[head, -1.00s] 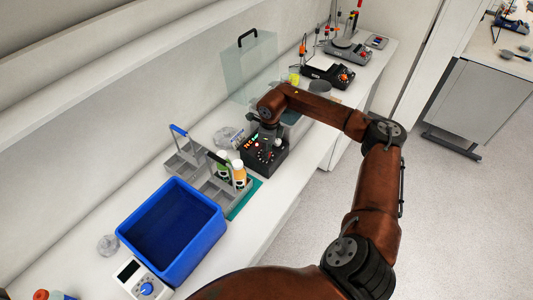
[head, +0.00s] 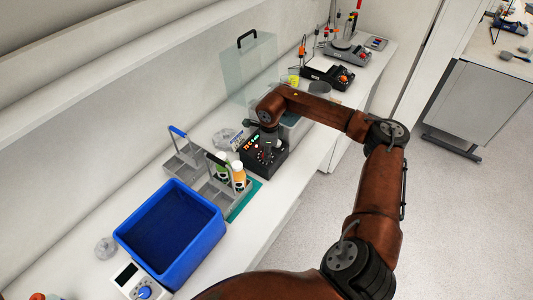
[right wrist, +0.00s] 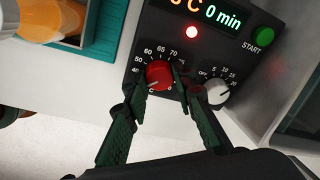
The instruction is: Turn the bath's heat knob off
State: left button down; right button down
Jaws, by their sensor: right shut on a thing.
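The bath's dark control box (head: 262,155) stands on the counter, with its display lit. In the right wrist view its panel (right wrist: 206,60) carries a red knob (right wrist: 159,73) ringed by temperature numbers and a white knob (right wrist: 216,93) marked off and minutes. The red knob's white mark points to the lower left. A red light glows and the display ends in "0 min". My right gripper (right wrist: 159,80) is shut on the red knob, one finger on each side; its right finger lies between the two knobs. My wrist partly hides the box in the head view.
A grey bottle carrier (head: 205,180) with bottles stands left of the box, partly over a green mat (head: 245,200). A blue bin (head: 170,235) is nearer. A clear upright panel (head: 250,70) and other instruments (head: 328,72) stand farther along the counter.

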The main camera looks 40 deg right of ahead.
jog(key=c, duration=1.7)
grip_release()
jog(key=shift+s+d, duration=0.1)
jog(key=shift+s, duration=0.05)
jog(key=shift+o, duration=0.5)
jog(key=shift+r, duration=0.1)
notch_tip(320, 180, up, 12)
jog(key=s, duration=0.1)
jog(key=shift+s+a+f, duration=0.2)
jog(key=shift+s+a, duration=0.05)
jog(key=shift+a, duration=0.2)
jog(key=shift+r, duration=0.1)
